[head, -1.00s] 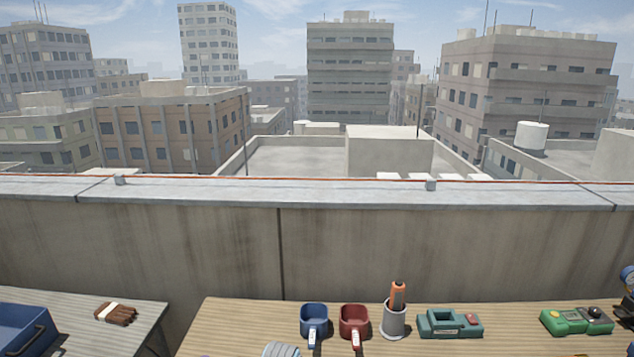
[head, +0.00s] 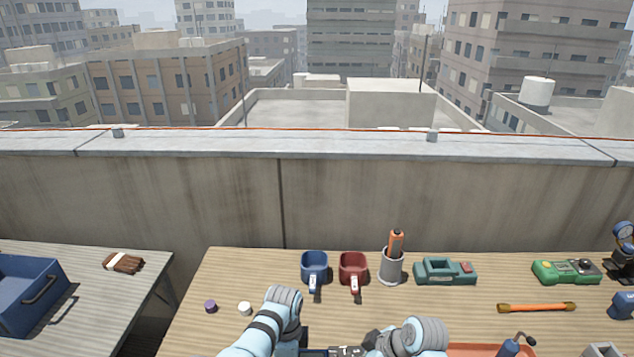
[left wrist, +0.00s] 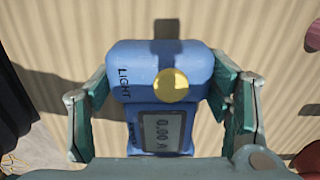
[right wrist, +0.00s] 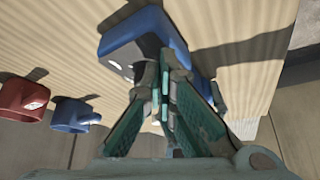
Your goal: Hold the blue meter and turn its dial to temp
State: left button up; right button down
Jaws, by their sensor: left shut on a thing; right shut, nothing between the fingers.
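The blue meter (left wrist: 135,62) is between the two fingers of my left gripper (left wrist: 162,82), which is shut on its sides. Its round yellow dial (left wrist: 171,85) faces the left wrist camera; I cannot tell where it points. The word LIGHT is beside the dial, and the screen (left wrist: 162,130) reads 0.00 A. My right gripper (right wrist: 161,78) is shut and empty; in the right wrist view its fingertips overlap the blue meter (right wrist: 150,30). Whether they touch it I cannot tell. In the head view both grippers are at the bottom edge, mostly cut off.
On the table (head: 225,275) stand a blue mug (head: 314,264), a red mug (head: 353,266), a grey cup (head: 391,270) with an orange-handled tool, a teal device (head: 445,271) and a green device (head: 567,271). An orange bar (head: 536,308) lies at right. A blue crate (head: 30,290) is at left.

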jog(key=shift+s, duration=0.1)
dwell(0.3)
jog(key=shift+s+d, duration=0.2)
jog(key=shift+d, duration=0.05)
notch_tip(320, 180, up, 6)
dwell(0.3)
jog(key=w+f, duration=0.1)
jog(key=f, duration=0.3)
jog(key=w+d+f, duration=0.1)
jog(key=f, duration=0.1)
jog(key=shift+w, duration=0.35)
